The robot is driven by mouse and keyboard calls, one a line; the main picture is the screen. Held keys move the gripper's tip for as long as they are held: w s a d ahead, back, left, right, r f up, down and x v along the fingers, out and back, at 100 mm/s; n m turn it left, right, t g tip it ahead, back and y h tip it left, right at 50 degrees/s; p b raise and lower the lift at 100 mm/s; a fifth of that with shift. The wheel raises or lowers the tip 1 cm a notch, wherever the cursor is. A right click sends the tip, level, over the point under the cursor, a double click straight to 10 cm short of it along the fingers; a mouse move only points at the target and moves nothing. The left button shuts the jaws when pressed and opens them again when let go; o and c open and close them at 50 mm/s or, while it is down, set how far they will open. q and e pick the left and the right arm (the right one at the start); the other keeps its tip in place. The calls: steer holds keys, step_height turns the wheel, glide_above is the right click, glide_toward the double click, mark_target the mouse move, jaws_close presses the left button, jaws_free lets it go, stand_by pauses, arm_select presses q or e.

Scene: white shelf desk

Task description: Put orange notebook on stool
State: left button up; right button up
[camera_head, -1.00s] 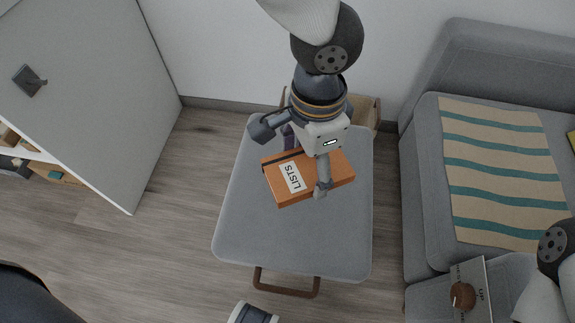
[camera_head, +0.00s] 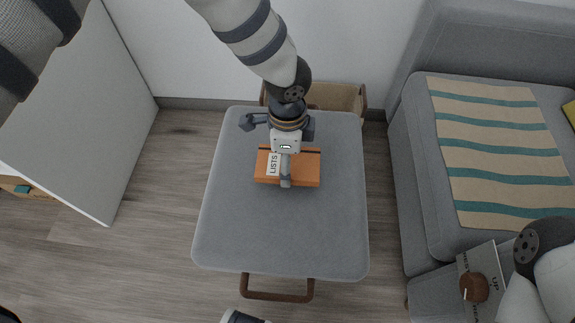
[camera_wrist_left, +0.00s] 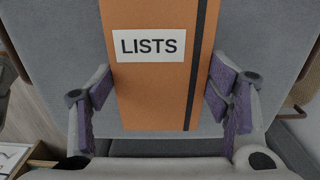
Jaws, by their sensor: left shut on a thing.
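The orange notebook (camera_head: 307,170) has a white LISTS label and a dark elastic band. It is over the upper middle of the grey stool seat (camera_head: 280,235), lying about flat. I cannot tell for sure whether it touches the seat. My left gripper (camera_head: 285,166) comes down from above and is shut on the notebook. In the left wrist view the notebook (camera_wrist_left: 155,95) sits between the two purple finger pads, with the grey seat behind it. The fingers hide part of the notebook in the head view. My right gripper is not in view.
A grey sofa (camera_head: 415,180) with a striped throw (camera_head: 490,150) stands to the right. A tan box (camera_head: 340,97) is behind the stool by the wall. The front of the seat is clear.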

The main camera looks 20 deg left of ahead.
arm_select(q)
steer(key=f, duration=0.1)
steer(key=f+b, duration=0.1)
steer(key=f, duration=0.2)
steer(key=shift+w+a, duration=0.25)
steer(key=shift+r, duration=0.15)
steer(key=o, duration=1.2)
steer(key=shift+o, duration=0.2)
step_height(320, 180, up, 12)
steer(key=p, duration=0.3)
